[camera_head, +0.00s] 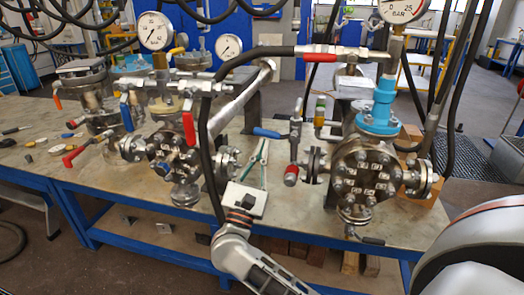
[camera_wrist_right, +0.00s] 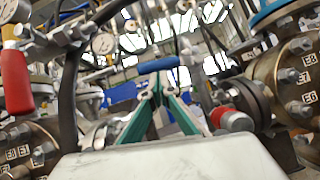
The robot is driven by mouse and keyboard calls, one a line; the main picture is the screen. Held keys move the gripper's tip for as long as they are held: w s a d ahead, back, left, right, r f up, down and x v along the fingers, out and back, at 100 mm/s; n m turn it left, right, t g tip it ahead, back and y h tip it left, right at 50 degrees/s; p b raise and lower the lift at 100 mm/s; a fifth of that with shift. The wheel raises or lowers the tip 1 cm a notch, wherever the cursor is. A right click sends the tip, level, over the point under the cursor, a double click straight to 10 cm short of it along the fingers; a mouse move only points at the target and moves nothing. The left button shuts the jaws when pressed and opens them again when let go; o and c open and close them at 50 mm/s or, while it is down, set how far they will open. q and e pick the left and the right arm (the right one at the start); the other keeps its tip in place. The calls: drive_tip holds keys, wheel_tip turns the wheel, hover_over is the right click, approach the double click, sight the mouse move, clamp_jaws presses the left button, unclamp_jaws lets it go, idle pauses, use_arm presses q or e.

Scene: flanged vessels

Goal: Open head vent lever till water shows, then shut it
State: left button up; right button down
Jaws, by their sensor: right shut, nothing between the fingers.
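My right gripper (camera_head: 263,148) is shut and empty, its green fingers pointing up between the two flanged vessels. In the right wrist view the fingers (camera_wrist_right: 157,88) reach up toward a blue lever handle (camera_wrist_right: 145,67), just beyond the tips; I cannot tell if they touch. In the head view this blue lever (camera_head: 267,133) lies near the fingertips. Other levers are a red one (camera_head: 319,57) on the upper pipe and a red one (camera_head: 188,129) on the left vessel. I cannot tell which is the head vent lever. No water shows. My left gripper is out of view.
The right flanged vessel (camera_head: 366,172) and left flanged vessel (camera_head: 166,148) flank the gripper closely. A black hose (camera_head: 205,150) hangs just left of it. Gauges (camera_head: 155,31) stand above. A red-capped fitting (camera_head: 291,175) is close on the right. The bench front (camera_head: 130,200) is clear.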

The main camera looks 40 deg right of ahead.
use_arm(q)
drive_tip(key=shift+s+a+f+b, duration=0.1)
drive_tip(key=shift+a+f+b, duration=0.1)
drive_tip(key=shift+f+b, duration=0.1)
use_arm(e)
drive_tip(key=shift+r+m+g, duration=0.2)
drive_tip(key=shift+m+g, duration=0.2)
drive_tip(key=shift+m, duration=0.2)
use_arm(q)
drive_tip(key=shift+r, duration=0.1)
use_arm(e)
drive_tip(key=shift+r+m+h, duration=0.1)
drive_tip(key=shift+m+h, duration=0.2)
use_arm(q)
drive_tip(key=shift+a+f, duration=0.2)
use_arm(e)
drive_tip(key=shift+w+g, duration=0.1)
drive_tip(key=shift+g, duration=0.3)
